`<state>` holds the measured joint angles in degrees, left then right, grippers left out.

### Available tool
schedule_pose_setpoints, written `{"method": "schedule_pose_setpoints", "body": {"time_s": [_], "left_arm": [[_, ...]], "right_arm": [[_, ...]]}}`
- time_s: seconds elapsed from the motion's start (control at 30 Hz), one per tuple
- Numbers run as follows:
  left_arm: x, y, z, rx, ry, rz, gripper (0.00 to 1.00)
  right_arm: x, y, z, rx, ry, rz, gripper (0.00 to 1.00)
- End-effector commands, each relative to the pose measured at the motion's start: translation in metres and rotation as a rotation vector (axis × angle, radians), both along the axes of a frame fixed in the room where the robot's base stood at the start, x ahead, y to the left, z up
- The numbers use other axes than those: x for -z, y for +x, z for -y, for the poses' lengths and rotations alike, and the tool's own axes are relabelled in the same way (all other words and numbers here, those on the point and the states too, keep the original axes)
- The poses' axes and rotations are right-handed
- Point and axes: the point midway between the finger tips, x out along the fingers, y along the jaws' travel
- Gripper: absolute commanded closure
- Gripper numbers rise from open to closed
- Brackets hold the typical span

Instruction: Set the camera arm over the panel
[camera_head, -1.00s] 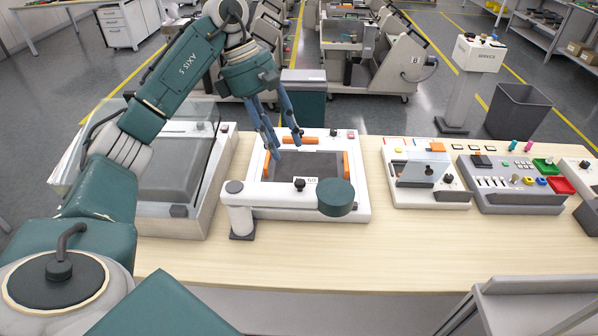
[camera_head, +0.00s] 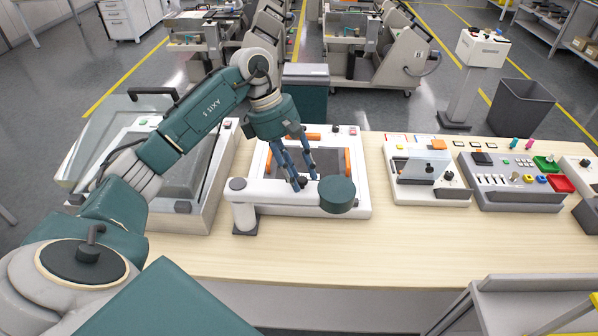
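The camera arm (camera_head: 268,192) is a white bar on a short post at the front left of a white fixture (camera_head: 361,207). Its round dark green head (camera_head: 337,195) hangs at the bar's right end, over the fixture's front right part. A small dark knob on the bar is mostly hidden by my fingers. The grey panel (camera_head: 328,160) lies in the fixture between orange clamps. My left gripper (camera_head: 304,182) points down with its blue fingers apart, the tips at the knob. Contact with the knob cannot be told. My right gripper is out of view.
A case with a raised clear lid (camera_head: 110,135) stands left of the fixture. A small white device (camera_head: 432,195) and a grey control box (camera_head: 515,198) with coloured buttons stand to the right. The bare wooden tabletop (camera_head: 330,250) is free in front.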

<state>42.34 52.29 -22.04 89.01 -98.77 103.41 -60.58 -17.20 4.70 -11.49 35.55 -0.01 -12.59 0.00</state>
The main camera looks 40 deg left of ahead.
Motion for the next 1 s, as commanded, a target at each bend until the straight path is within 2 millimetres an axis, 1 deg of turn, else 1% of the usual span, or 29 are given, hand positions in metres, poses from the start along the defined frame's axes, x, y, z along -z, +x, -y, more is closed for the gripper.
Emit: {"method": "schedule_pose_setpoints", "body": {"time_s": [0.03, 0.13, 0.63, 0.83, 1.0], "left_arm": [[0.000, 0.000, 0.000, 0.000, 0.000, 0.000, 0.80], [0.000, 0.000, 0.000, 0.000, -0.001, 0.000, 1.00], [0.000, 0.004, -0.001, -0.021, -0.003, 0.002, 1.00], [0.000, 0.015, -0.009, -0.110, -0.003, 0.004, 1.00], [0.000, 0.030, -0.023, -0.239, -0.004, 0.007, 1.00]], "right_arm": [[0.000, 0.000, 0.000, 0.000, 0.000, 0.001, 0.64], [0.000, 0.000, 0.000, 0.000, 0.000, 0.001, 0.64], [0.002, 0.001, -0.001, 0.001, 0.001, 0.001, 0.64], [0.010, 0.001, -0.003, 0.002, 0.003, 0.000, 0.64], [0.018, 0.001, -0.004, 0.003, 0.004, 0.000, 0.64]]}}
